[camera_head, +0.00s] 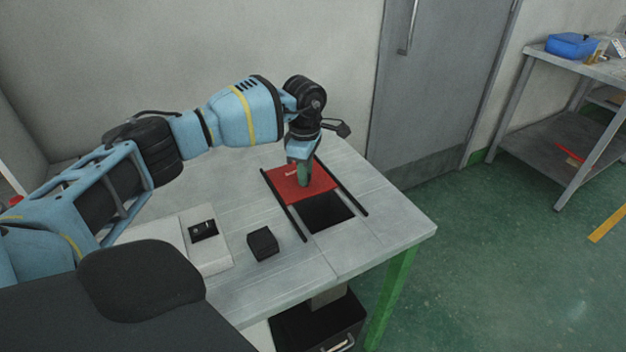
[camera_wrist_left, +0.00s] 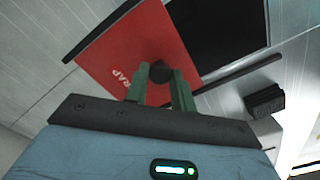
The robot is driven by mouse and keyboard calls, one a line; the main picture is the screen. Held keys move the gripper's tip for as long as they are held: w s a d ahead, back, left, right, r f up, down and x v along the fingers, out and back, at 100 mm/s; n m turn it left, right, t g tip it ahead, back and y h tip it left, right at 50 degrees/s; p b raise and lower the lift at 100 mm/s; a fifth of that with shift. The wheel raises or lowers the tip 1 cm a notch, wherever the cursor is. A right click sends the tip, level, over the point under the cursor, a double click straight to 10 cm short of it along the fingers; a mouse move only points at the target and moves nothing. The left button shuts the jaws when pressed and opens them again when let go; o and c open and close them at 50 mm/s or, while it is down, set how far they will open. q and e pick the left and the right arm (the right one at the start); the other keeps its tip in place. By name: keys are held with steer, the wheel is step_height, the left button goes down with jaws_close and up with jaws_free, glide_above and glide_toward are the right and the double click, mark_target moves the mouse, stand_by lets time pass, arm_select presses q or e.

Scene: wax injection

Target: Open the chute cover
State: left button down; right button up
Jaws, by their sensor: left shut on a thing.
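The red chute cover (camera_head: 320,178) lies between two black rails on the table, slid toward the back, with the dark chute opening (camera_head: 328,215) bare in front of it. In the left wrist view the cover (camera_wrist_left: 120,45) carries white lettering, partly legible as "RAP", and a black knob (camera_wrist_left: 160,72); the opening (camera_wrist_left: 218,35) shows beside it. My left gripper (camera_head: 303,182) points down over the cover. Its green fingers (camera_wrist_left: 160,88) are shut on the knob. My right gripper is in neither view.
A small black block (camera_head: 262,243) stands on the table left of the opening. A white device with a black panel (camera_head: 203,230) is farther left. A black bin (camera_head: 322,325) stands below the table. A second table with a blue box (camera_head: 571,45) is at the right.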

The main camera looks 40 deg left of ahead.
arm_select(q)
steer(key=shift+w+a, duration=0.25)
steer(key=shift+a, duration=0.25)
steer(key=shift+d, duration=0.1)
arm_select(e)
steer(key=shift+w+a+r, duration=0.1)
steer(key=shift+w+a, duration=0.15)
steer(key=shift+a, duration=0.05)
arm_select(q)
steer(key=shift+s, duration=0.1)
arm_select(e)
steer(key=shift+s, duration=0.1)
arm_select(q)
steer(key=c, duration=1.4)
jaws_free()
steer(key=shift+c, duration=0.2)
steer(key=shift+o, duration=1.3)
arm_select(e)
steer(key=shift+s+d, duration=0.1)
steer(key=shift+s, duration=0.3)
arm_select(q)
steer(key=shift+r, duration=0.1)
